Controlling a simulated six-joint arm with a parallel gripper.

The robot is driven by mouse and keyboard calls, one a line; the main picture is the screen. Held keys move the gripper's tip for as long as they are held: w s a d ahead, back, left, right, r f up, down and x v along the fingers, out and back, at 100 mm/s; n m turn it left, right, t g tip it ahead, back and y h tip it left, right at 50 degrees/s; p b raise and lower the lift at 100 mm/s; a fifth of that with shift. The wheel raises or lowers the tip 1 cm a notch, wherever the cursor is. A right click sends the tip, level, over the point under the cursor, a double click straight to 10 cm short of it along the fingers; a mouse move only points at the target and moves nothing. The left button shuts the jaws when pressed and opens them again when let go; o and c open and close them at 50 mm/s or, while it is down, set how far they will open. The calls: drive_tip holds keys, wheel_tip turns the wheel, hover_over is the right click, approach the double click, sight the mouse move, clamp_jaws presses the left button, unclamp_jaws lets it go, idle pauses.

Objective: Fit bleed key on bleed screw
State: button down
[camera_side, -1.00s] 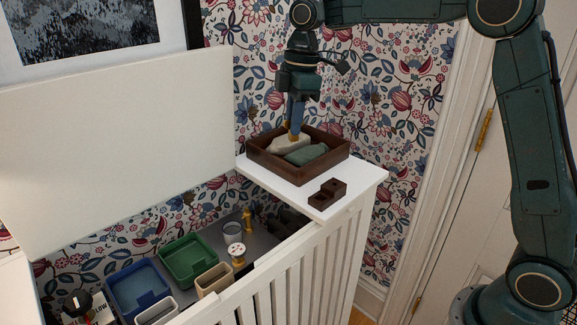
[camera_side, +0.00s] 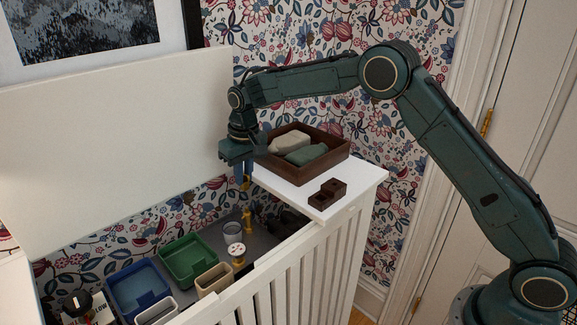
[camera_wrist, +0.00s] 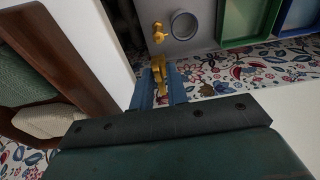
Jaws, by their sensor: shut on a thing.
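My gripper (camera_side: 244,178) is shut on the brass bleed key (camera_wrist: 158,70), which sticks out between the blue fingers in the wrist view; my gripper also shows there (camera_wrist: 160,84). In the side view the key (camera_side: 249,187) is small and partly hidden by the fingers. A brass fitting, apparently the bleed screw (camera_side: 248,222), stands on the grey surface inside the open cabinet, below my gripper. It also shows in the wrist view (camera_wrist: 158,31), apart from the key.
A brown tray (camera_side: 338,166) with cloths sits on the white ledge (camera_side: 290,187) beside a dark stepped block (camera_side: 328,193). A grey ring-like cup (camera_side: 233,232), a white-topped brass knob (camera_side: 236,252), green (camera_side: 188,262) and blue (camera_side: 140,290) bins and a beige box (camera_side: 214,281) stand near the fitting.

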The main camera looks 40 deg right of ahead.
sight(245, 181)
drive_tip(key=shift+f, duration=0.2)
idle(0.4)
drive_tip(key=shift+f, duration=2.3)
drive_tip(key=shift+f, duration=1.35)
idle(0.6)
